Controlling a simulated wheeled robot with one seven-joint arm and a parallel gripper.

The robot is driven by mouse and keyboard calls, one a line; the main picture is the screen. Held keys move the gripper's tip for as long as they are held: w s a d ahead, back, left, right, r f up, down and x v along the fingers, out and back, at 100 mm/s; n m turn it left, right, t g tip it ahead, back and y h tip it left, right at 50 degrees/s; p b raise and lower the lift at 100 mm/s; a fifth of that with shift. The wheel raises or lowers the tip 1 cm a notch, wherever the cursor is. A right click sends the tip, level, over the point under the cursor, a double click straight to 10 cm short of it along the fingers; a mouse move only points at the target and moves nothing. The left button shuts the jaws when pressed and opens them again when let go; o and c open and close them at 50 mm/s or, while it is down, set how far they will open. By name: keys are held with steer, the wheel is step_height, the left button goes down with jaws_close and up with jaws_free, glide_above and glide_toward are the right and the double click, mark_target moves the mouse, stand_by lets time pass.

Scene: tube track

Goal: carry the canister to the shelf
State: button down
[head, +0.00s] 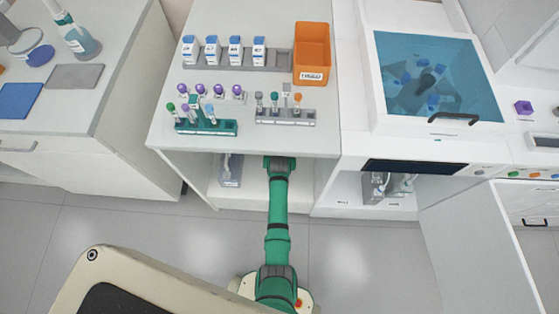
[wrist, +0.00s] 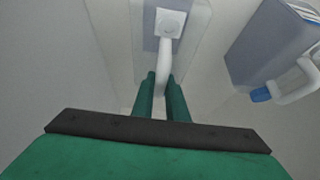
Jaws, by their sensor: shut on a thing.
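In the wrist view, my gripper (wrist: 161,78) is shut on the white handle of a pale grey canister (wrist: 194,38). The canister lies beyond the fingertips at the top middle, partly cut off by the picture edge. A white square with a round mark shows above the handle. In the head view my arm reaches under the front edge of the white counter into an open compartment (head: 310,182). The counter hides my gripper and the held canister there. I cannot tell which open compartment is the task's shelf.
A second canister (wrist: 268,50) with a blue cap is at the right in the wrist view. In the head view, one canister (head: 230,170) stands left of my arm. Grey containers (head: 376,187) stand under the hood, beside an open door (head: 475,240). Racks and an orange bin (head: 312,45) occupy the countertop.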

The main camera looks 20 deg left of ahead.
steer(key=shift+d+f, duration=0.15)
steer(key=shift+f, duration=0.6)
stand_by(1.0)
steer(key=c, duration=1.7)
jaws_free()
steer(key=shift+o, duration=0.2)
steer(key=v, duration=1)
steer(key=shift+s+r, duration=0.3)
